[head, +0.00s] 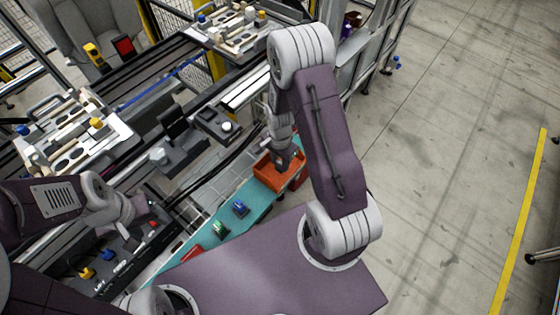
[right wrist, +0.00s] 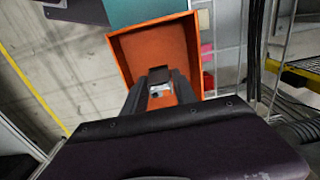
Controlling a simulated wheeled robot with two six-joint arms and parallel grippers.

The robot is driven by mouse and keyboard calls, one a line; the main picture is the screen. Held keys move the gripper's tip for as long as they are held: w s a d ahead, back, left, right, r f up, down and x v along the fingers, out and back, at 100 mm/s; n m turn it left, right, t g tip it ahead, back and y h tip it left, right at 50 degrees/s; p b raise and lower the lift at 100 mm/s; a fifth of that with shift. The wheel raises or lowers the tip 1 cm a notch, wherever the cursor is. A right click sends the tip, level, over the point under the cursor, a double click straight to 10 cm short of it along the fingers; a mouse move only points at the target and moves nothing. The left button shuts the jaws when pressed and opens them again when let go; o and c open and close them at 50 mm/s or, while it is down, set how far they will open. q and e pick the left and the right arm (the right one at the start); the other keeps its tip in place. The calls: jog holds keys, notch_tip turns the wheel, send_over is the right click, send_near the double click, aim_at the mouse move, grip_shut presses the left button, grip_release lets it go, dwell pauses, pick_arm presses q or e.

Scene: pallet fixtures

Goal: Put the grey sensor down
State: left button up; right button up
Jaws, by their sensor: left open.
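My right gripper (head: 283,165) points down into the orange bin (head: 264,178) on the teal shelf (head: 225,232). In the right wrist view, its dark fingers (right wrist: 159,88) are over the near part of the orange bin (right wrist: 122,50). A small grey-white piece, seemingly the grey sensor (right wrist: 159,90), sits between the fingertips. Whether it touches the bin floor cannot be told. In the head view the sensor is hidden by the gripper. My left gripper (head: 139,209) is open at the left, over the black tray; its fingertips are small and hard to make out.
Pallet fixtures (head: 75,140) stand on the conveyor behind. Open floor lies to the right.

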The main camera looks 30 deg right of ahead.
jog(key=shift+o, duration=0.9)
jog(key=shift+r, duration=0.1)
